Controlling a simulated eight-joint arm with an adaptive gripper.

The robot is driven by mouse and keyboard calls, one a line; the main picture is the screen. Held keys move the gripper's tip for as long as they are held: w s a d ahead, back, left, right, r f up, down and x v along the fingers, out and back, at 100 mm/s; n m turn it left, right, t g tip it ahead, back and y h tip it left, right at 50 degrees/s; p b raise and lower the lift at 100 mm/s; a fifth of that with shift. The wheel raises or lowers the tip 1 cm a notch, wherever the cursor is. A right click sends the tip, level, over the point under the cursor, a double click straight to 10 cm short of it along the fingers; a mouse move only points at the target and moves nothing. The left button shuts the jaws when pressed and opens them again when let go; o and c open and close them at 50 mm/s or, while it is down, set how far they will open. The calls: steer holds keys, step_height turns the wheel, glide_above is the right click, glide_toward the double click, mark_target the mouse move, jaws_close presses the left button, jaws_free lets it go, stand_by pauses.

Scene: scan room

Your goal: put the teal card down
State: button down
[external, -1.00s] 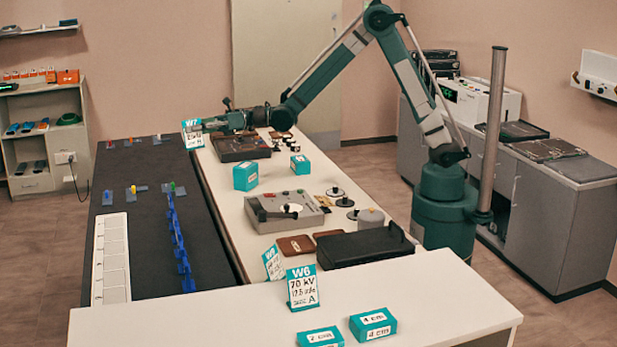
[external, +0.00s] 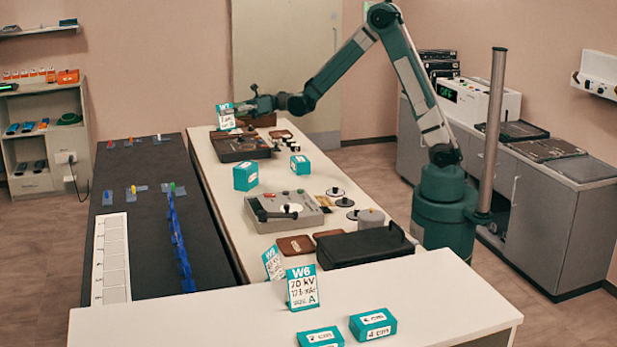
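The teal card (external: 225,117), white-faced with a teal top band, is upright at the far left end of the white bench (external: 225,190). My gripper (external: 235,107) is at the card's upper right side and appears shut on it; the fingers are small and partly hidden. I cannot tell whether the card's lower edge touches the bench. Two similar teal-topped cards stand nearer: one marked W6 (external: 302,288) on the front counter, and one (external: 273,262) just behind it, turned sideways.
A dark open case (external: 240,148) and a brown box (external: 262,120) lie close to the card. Teal blocks (external: 245,177) and a grey device (external: 285,211) stand further forward. The black bench (external: 140,215) lies left, across a gap.

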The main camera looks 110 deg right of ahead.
steer(key=s+d+y, duration=0.1)
steer(key=s+d, duration=0.4)
steer(key=s, duration=0.3)
steer(key=s+d, duration=0.5)
steer(key=s, duration=0.3)
step_height(320, 180, down, 13)
steer(key=shift+s+r+n, duration=0.15)
steer(key=shift+s+n, duration=0.05)
steer(key=shift+n, duration=0.1)
step_height(320, 180, down, 6)
steer(key=b, duration=0.2)
steer(key=shift+f, duration=0.2)
steer(key=shift+f+b, duration=0.5)
steer(key=shift+f, duration=1.3)
steer(key=shift+f, duration=0.15)
